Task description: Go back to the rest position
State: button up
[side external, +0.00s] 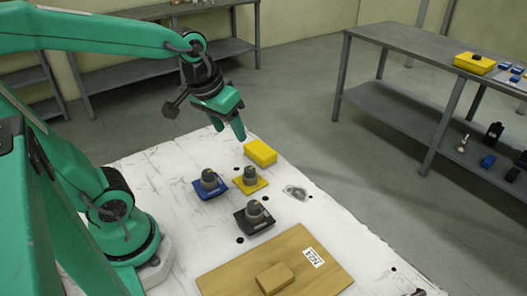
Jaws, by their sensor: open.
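My gripper (228,130) is green with a dark wrist. It is open and empty, hanging above the far part of the white table (150,170), with its fingers pointing down. It is to the left of a yellow block (260,152) and apart from it. Three grey knob-like pieces on square plates stand closer to the camera: one on a blue plate (210,184), one on a yellow plate (250,181) and one on a black plate (254,218). All three stand upright.
A wooden board (225,275) with a white label (313,257) and a small wooden block (275,278) lies at the near edge. A metal patch (296,193) is on the table's right side. A grey bench (420,45) with a yellow box (474,63) stands beyond.

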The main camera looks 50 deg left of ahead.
jog(key=shift+s+d+r+m+t, duration=0.3)
jog(key=shift+s+m, duration=0.2)
jog(key=shift+s, duration=0.3)
jog(key=shift+s+d+r+m+t, duration=0.3)
jog(key=shift+s+r+m, duration=0.15)
jog(key=shift+s, duration=0.35)
jog(key=shift+s+d+r+m+t, duration=0.2)
jog(key=shift+s+r+m+t, duration=0.1)
jog(key=shift+s+m, duration=0.4)
